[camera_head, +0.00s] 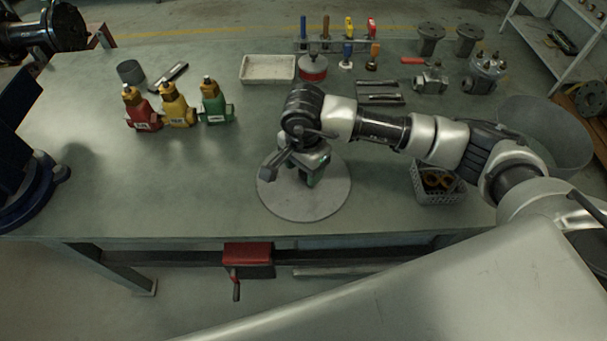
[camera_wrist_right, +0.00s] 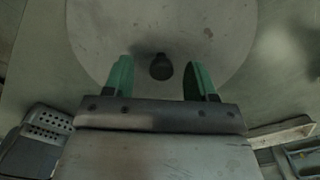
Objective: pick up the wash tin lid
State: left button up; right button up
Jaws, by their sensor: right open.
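The wash tin lid (camera_head: 275,199) is a flat, round grey disc lying on the bench in front of my right arm. In the right wrist view the lid (camera_wrist_right: 105,32) fills the upper middle, with a small dark knob (camera_wrist_right: 160,67) at its centre. My right gripper (camera_head: 314,172) is over the lid, pointing down. Its green fingertips (camera_wrist_right: 160,80) are open and apart, one on each side of the knob in that view. The knob is hidden in the head view. I cannot tell the exact height of the fingertips over the lid. My left gripper is not in view.
A round grey tub (camera_head: 545,120) stands at the right. A grey basket (camera_head: 438,195) sits right of the lid, under my arm. Red, yellow and green bottles (camera_head: 178,108) stand at the left, with a white tray (camera_head: 268,68) behind. The bench left of the lid is clear.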

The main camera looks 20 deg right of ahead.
jog(key=shift+w+f, duration=0.1)
jog(key=shift+f, duration=0.8)
grip_shut()
jog(key=shift+r, duration=0.1)
jog(key=shift+r, duration=0.1)
